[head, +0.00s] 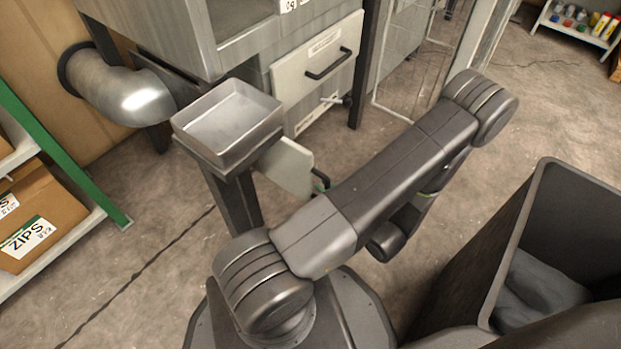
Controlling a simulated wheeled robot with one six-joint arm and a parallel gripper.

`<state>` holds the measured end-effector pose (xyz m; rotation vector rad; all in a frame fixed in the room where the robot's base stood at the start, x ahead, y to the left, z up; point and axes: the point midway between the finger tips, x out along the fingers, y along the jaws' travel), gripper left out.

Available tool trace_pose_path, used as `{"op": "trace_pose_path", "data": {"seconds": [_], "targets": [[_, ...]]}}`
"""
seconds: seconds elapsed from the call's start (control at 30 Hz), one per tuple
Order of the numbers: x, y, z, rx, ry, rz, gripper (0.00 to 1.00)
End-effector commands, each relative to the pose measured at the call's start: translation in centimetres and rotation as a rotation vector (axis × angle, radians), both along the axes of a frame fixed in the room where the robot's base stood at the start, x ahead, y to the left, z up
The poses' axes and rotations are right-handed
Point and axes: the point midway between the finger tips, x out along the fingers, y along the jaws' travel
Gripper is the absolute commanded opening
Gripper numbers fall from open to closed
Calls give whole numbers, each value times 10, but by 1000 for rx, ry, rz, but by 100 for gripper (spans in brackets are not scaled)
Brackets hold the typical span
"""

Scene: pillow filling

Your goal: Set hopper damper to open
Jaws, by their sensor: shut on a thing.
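The hopper machine (240,50) is a grey metal housing at the top. A pale plate (287,167) with a black handle (317,174) sticks out low beside the square metal tray; it may be the damper, but no label on it is readable. My gripper (322,187) is almost wholly hidden behind my arm. Only a small dark and green bit shows, at the handle's lower end, where it is shut on the handle. The fingers themselves cannot be made out.
The metal tray (228,118) stands on a dark post. A pale drawer front (318,62) and a T-shaped lever (337,100) are on the machine. A dark bin (478,262) with grey cloth is at right. Boxes (38,225) are on a left shelf.

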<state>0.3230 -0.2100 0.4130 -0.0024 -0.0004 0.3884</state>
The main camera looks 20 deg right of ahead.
Motion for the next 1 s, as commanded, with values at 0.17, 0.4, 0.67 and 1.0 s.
{"op": "trace_pose_path", "data": {"seconds": [0.17, 0.4, 0.67, 1.0], "targets": [[-15, -10, 0, 0, 1, 0, 0], [-21, -14, 0, 0, 0, 1, 0], [-22, -14, 0, 0, 1, 1, 0], [-21, -14, 0, 0, 0, 1, 32]]}}
